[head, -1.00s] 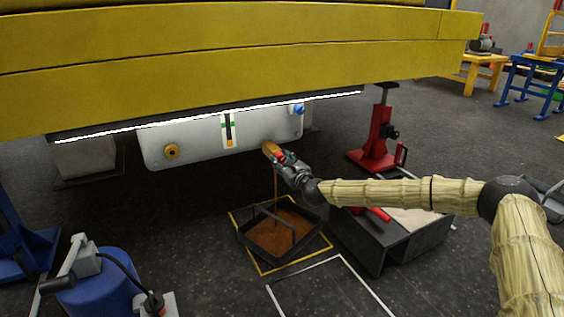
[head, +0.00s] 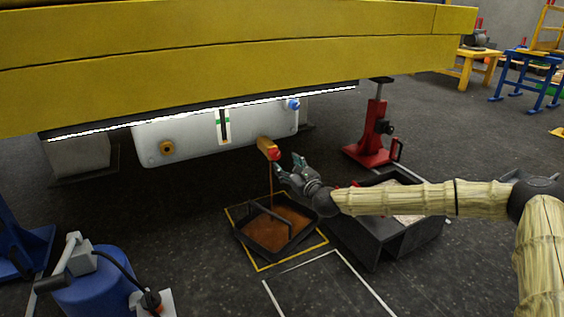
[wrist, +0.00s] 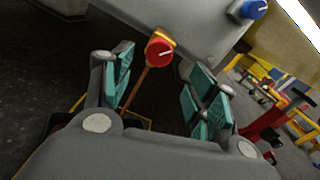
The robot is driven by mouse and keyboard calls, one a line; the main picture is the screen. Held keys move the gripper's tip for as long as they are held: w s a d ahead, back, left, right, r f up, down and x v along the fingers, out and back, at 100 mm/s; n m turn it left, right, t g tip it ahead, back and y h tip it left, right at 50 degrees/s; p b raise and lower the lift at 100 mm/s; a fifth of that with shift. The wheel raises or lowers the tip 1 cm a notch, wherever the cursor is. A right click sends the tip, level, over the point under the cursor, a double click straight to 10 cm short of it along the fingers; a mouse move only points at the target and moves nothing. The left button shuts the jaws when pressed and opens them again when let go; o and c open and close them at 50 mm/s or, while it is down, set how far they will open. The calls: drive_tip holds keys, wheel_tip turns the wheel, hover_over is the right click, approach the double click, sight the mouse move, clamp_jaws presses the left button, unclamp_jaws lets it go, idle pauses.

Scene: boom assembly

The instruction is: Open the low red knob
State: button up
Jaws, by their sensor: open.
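The low red knob (head: 275,154) sits on the end of a yellow valve (head: 265,144) low on the white tank (head: 195,138). In the wrist view the round red knob (wrist: 159,52) shows a pale line on its face. It lies between and beyond the two teal-padded fingers. My gripper (head: 287,165) is open and empty, just right of the knob and apart from it. A thin brown stream (head: 271,185) runs from the valve down into the dark tray (head: 243,239), which holds brown liquid.
A blue knob (head: 293,104) is high on the tank's right end. The yellow beam (head: 230,50) hangs above. A red jack (head: 374,140) and a dark box (head: 380,240) stand to the right. A blue canister (head: 95,290) is at front left.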

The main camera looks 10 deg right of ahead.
drive_tip(key=shift+v, duration=2.1)
drive_tip(key=shift+f, duration=0.1)
